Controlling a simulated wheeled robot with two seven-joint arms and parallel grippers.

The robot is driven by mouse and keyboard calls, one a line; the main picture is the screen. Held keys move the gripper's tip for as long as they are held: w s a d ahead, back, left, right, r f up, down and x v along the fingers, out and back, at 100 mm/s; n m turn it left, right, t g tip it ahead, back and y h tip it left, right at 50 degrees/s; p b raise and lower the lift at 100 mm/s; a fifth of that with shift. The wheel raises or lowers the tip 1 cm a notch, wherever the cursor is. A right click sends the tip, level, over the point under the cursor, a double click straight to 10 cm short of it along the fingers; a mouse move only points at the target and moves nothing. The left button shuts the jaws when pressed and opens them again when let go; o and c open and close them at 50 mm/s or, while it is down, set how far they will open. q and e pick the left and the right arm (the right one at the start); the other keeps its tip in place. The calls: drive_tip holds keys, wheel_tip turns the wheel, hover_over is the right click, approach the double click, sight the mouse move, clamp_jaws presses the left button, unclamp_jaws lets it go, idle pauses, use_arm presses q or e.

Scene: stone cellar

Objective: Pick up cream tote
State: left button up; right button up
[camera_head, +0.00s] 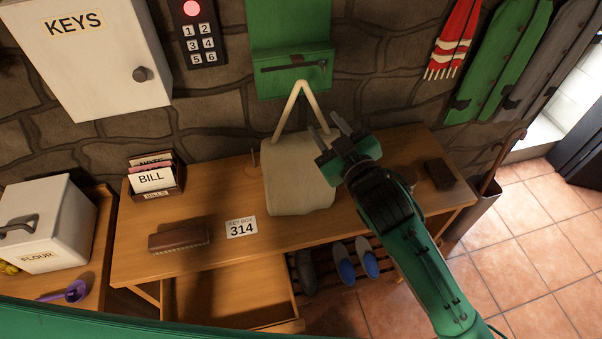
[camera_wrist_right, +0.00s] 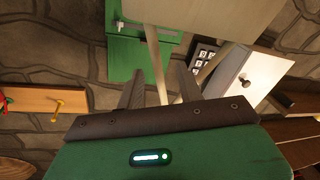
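The cream tote (camera_head: 297,180) stands on the wooden table, with its pale handle (camera_head: 298,92) rising to a peak in front of the wall. It also shows at the top of the right wrist view (camera_wrist_right: 205,18), with two handle straps (camera_wrist_right: 154,62) below it. My right gripper (camera_head: 331,130) is at the tote's upper right, by the base of the handle's right strap. Its fingers are apart, and in the right wrist view (camera_wrist_right: 160,88) one strap shows between them. I cannot tell whether they touch it. My left gripper is not in view.
The table (camera_head: 205,215) also holds a bill holder (camera_head: 154,180), a brush (camera_head: 179,240), a 314 card (camera_head: 241,227) and a dark block (camera_head: 438,174). A green wall box (camera_head: 292,70) hangs behind the tote. A drawer (camera_head: 232,292) is open in front.

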sight(322, 119)
drive_tip(key=shift+p+x, duration=0.45)
drive_tip(key=shift+x, duration=0.35)
drive_tip(key=p+x, duration=0.1)
drive_tip(key=x, duration=0.2)
drive_tip(key=shift+w+d+p, duration=0.1)
drive_tip(key=shift+w+p, duration=0.2)
drive_tip(key=shift+p, duration=0.1)
drive_tip(key=shift+w+a+f, duration=0.15)
drive_tip(key=shift+w+a, duration=0.1)
drive_tip(key=shift+w, duration=0.2)
drive_tip(key=shift+c, duration=0.5)
clamp_jaws()
